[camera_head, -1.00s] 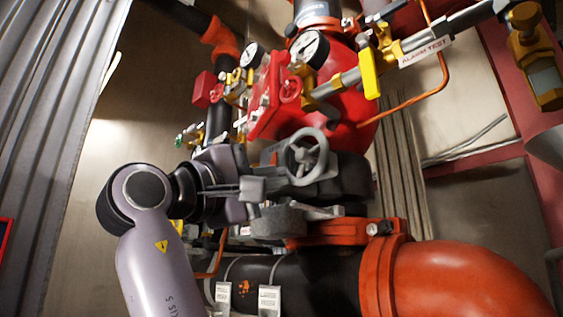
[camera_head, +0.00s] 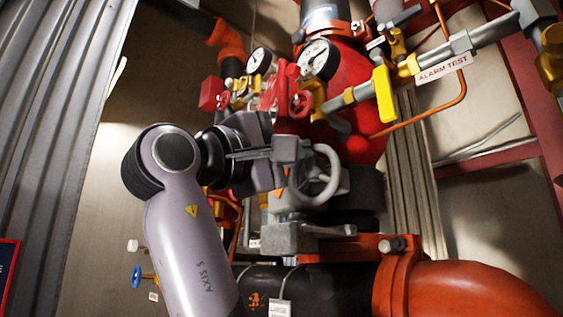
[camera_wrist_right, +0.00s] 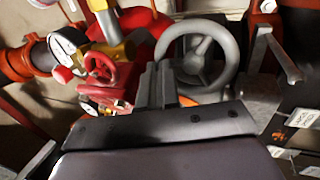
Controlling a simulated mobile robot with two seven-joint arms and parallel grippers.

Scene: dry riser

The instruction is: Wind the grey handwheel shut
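The grey handwheel (camera_head: 333,187) stands upright on the valve in the middle of the head view. In the right wrist view the handwheel (camera_wrist_right: 231,48) shows its rim, hub and spokes just beyond the fingers. My right gripper (camera_head: 287,152) is at the left part of the rim, partly covering it. In the right wrist view its fingers (camera_wrist_right: 160,84) are close together, with the lower left rim running behind or between them. I cannot tell whether they grip the rim. My left gripper is not in view.
A red valve body with gauges (camera_head: 319,59), a small red handwheel (camera_head: 301,103) and a yellow lever (camera_head: 384,94) stand above and behind. A large orange pipe (camera_head: 480,292) runs below right. Corrugated metal (camera_head: 50,120) stands at the left.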

